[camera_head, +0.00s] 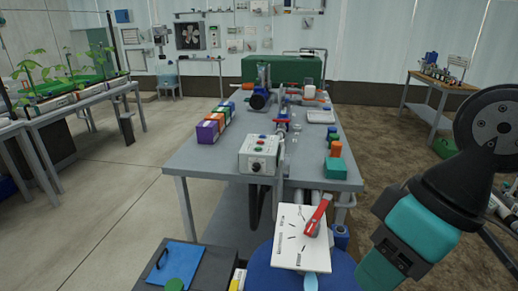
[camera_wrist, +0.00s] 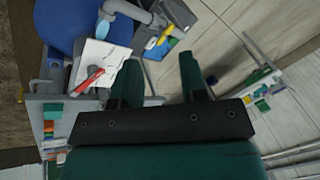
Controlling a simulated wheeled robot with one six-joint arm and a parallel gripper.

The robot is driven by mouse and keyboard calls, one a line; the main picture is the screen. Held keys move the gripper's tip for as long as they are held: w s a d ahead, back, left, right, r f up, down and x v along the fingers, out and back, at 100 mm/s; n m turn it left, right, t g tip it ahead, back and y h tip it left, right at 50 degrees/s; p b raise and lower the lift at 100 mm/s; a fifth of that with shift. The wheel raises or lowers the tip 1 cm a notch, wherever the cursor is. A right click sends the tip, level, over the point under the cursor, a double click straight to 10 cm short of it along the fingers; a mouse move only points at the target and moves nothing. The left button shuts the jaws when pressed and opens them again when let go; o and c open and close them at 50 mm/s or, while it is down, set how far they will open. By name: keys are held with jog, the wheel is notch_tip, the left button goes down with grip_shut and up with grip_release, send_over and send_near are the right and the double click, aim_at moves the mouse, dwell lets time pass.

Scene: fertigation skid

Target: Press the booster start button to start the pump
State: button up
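A pale grey control box (camera_head: 259,155) stands at the front edge of the grey workbench (camera_head: 190,160) in the head view. Small coloured buttons, red among them, show on its sloping top, and a dark round knob is on its front. Which is the booster start button is too small to tell. My gripper (camera_wrist: 160,65) is open and empty in the wrist view, with two dark green fingers well apart. In the head view my arm is at the right, away from the box; the fingers cannot be made out there. I cannot make out the box in the wrist view.
A white board (camera_head: 290,247) with a red-handled tool (camera_head: 318,215) is in front of the bench, above a blue round surface (camera_head: 335,270). Coloured boxes (camera_head: 208,130) stand left of the control box. A pump with pipes (camera_head: 262,95) is behind it. Floor on the left is clear.

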grip_shut()
dwell(1.4)
